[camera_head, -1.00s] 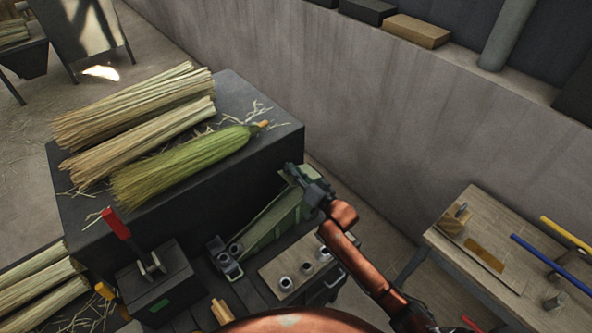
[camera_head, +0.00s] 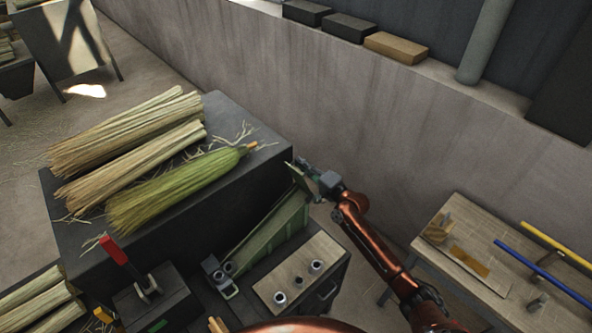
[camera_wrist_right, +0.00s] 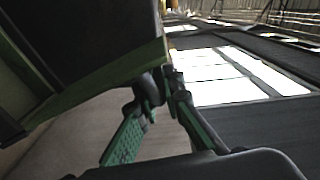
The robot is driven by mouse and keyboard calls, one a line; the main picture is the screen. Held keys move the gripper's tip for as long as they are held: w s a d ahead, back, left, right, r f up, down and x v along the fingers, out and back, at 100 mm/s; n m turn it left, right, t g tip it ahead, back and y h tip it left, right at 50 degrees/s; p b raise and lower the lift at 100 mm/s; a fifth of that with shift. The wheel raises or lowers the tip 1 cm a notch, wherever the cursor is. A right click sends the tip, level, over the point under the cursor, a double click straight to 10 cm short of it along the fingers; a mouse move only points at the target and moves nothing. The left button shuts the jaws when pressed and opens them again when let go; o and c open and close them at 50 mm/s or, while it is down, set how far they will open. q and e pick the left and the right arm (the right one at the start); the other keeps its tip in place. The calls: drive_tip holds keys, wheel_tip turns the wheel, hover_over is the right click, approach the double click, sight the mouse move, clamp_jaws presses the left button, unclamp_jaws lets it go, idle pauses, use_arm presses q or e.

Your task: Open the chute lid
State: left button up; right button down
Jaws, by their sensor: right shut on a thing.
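The green chute (camera_head: 268,232) slopes beside the dark bench, between it and a small wooden-topped stand. Its lid (camera_head: 303,181), a thin green plate, stands tilted up at the chute's upper end. My right gripper (camera_head: 302,165) is at the lid's upper edge and shut on it. In the right wrist view, the fingers (camera_wrist_right: 163,82) meet at the corner of a dark panel with a green edge (camera_wrist_right: 95,92), which appears to be the lid. The exact grip is partly hidden. My left gripper is not in view.
Straw bundles (camera_head: 130,140) and a green broom head (camera_head: 180,188) lie on the dark bench (camera_head: 262,150). A red-handled lever (camera_head: 114,250) stands in front. A wooden table (camera_head: 465,255) with tools is at right. The grey wall (camera_head: 300,85) runs behind the gripper.

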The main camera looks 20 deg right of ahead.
drive_tip(key=shift+w+d+m, duration=0.4)
drive_tip(key=shift+d+m, duration=0.3)
drive_tip(key=shift+d, duration=0.15)
drive_tip(key=c, duration=2)
unclamp_jaws()
drive_tip(key=shift+c, duration=0.2)
drive_tip(key=shift+s, duration=0.1)
drive_tip(key=v, duration=1.2)
